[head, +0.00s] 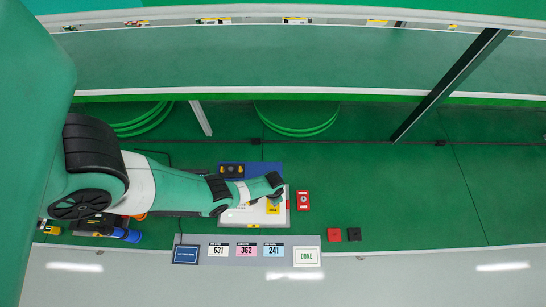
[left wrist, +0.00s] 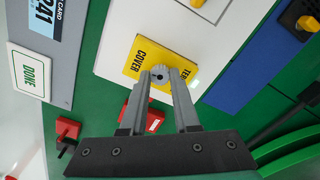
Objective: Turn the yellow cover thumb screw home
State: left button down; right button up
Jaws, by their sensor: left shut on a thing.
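The yellow cover (left wrist: 143,58), marked "COVER", lies on a white panel (left wrist: 202,38) in the left wrist view. A round, ribbed grey thumb screw (left wrist: 159,72) stands on it. My left gripper (left wrist: 160,79) is shut on the thumb screw, with a fingertip on either side of it. In the head view my left gripper (head: 277,199) reaches in from the left over the yellow cover (head: 273,209). The thumb screw is too small to make out there, and its lower part is hidden. My right gripper is in neither view.
A red box (head: 303,200) stands right of the panel. A red block (head: 334,235) and a black block (head: 354,234) lie farther right. A grey strip with cards and a DONE plate (head: 307,256) runs along the front. The green surface on the right is mostly clear.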

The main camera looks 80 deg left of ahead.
pick_arm(q)
jog(key=m, duration=0.4)
jog(key=shift+m, duration=0.3)
jog(key=m, duration=0.4)
jog(key=shift+m, duration=0.3)
jog(key=m, duration=0.4)
jog(key=shift+m, duration=2.6)
jog(key=c, duration=0.6)
grip_release()
